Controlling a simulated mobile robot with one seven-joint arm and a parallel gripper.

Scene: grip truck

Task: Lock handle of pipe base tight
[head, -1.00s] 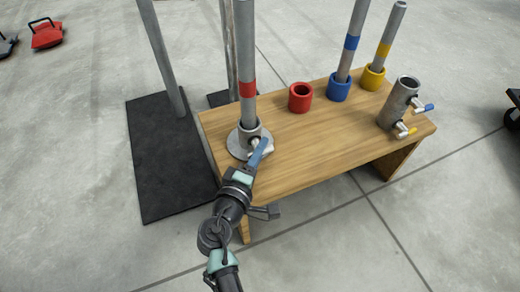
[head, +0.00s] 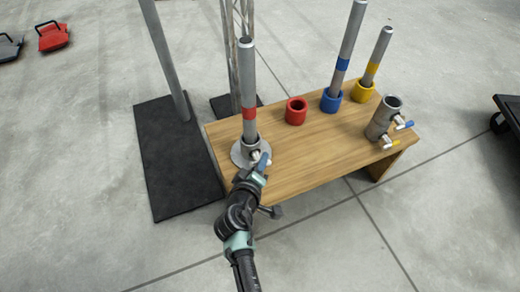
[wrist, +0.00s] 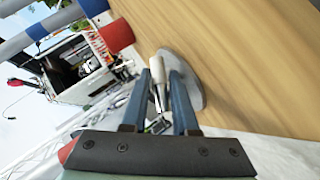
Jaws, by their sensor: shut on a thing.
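The pipe base (head: 238,155) is a round grey flange with a short collar at the table's left end. A grey pipe (head: 248,85) with a red band stands upright in it. The base's pale handle (wrist: 158,88) sticks out from the collar toward me. My gripper (head: 263,163) reaches in from the front, with its blue fingers at the handle. In the wrist view, the two fingers (wrist: 165,75) lie on either side of the handle, shut on it. The grey flange (wrist: 195,85) shows behind them. The handle's tightness cannot be told.
The wooden table (head: 300,155) also bears an empty red ring (head: 296,111), blue (head: 331,100) and yellow (head: 363,91) rings holding pipes, and a grey double-clamp tube (head: 383,118). A black mat (head: 165,160) with a post lies left. The front floor is clear.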

